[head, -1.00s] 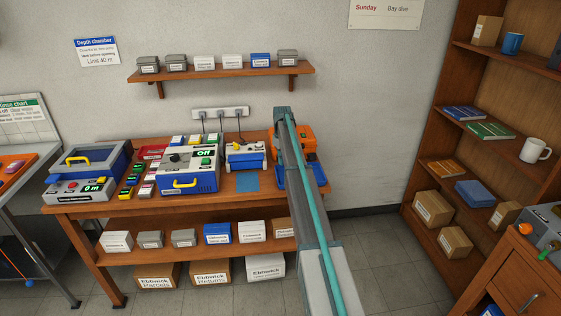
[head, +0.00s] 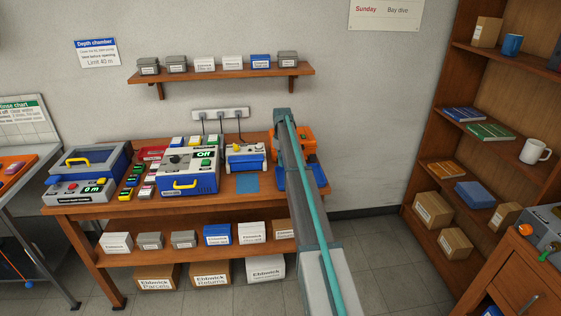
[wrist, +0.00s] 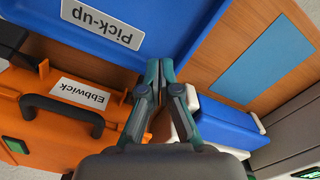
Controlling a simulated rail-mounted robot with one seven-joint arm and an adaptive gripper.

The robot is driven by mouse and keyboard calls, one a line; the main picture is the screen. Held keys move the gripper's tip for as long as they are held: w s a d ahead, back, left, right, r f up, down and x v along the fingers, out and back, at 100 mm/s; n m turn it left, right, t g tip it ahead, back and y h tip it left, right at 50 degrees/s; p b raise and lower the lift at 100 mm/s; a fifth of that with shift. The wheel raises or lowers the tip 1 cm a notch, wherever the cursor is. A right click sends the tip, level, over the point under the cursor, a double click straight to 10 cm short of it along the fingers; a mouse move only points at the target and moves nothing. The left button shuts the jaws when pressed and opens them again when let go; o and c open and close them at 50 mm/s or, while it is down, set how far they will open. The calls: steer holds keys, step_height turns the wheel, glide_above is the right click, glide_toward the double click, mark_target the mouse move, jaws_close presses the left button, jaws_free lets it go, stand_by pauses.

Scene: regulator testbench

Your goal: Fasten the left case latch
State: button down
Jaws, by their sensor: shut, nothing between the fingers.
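The orange case (wrist: 65,125) fills the lower left of the wrist view, with a black handle (wrist: 62,110) and an "Ebbwick" label. Any other latch is hidden or unclear behind my fingers. My gripper (wrist: 160,65) is shut and empty, just right of the label, its tips over the edge of the blue pick-up tray. I cannot tell whether it touches the case. In the head view the orange case (head: 302,136) shows beside my arm, which hides the gripper.
The blue pick-up tray (wrist: 200,20) lies against the case. A blue and white device (wrist: 225,122) stands close on the right, and a blue mat (wrist: 265,70) lies on the wooden bench. In the head view a test unit (head: 190,168) stands further left.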

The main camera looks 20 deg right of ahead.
mark_target(282, 174)
steer(key=shift+f, duration=0.15)
stand_by(0.3)
steer(key=shift+f+b, duration=0.65)
steer(key=shift+f, duration=1.4)
steer(key=shift+w+d+r, duration=0.1)
steer(key=shift+w+r, duration=0.15)
steer(key=shift+w, duration=0.1)
steer(key=shift+w+d+r, duration=0.15)
steer(key=shift+w+r, duration=0.3)
steer(key=shift+w, duration=0.15)
steer(key=shift+w+d+p, duration=0.1)
steer(key=shift+w+p, duration=0.2)
steer(key=shift+w, duration=0.1)
steer(key=shift+w+r, duration=0.1)
steer(key=shift+w, duration=0.1)
steer(key=shift+w+d+r, duration=0.2)
steer(key=shift+w+r, duration=0.1)
steer(key=shift+w, duration=0.25)
steer(key=shift+r, duration=0.1)
steer(key=s+a+r+p, duration=0.1)
steer(key=s+r+p, duration=0.2)
steer(key=r, duration=0.4)
steer(key=shift+s, duration=0.45)
